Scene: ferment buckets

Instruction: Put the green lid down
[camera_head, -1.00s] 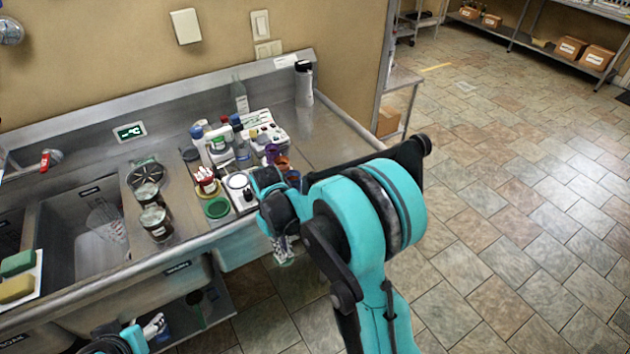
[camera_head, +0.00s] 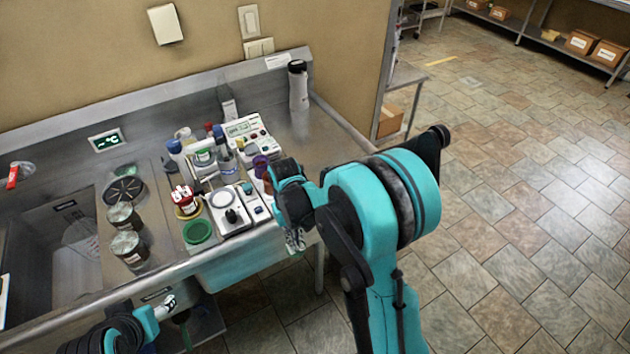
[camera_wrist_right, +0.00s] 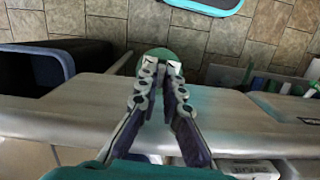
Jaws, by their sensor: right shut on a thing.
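My right gripper (camera_head: 295,240) hangs just off the front edge of the counter, at its right part. In the right wrist view its fingers (camera_wrist_right: 160,72) are shut on the green lid (camera_wrist_right: 160,53), a round green edge showing beyond the fingertips. The lid is held in the air beside the steel edge; in the head view I cannot make it out clearly. A round green piece (camera_head: 197,232) lies on the counter near the front edge. My left gripper (camera_head: 167,304) is low at the front left, below the counter edge; its opening is too small to judge.
Tiled floor lies open to the right.

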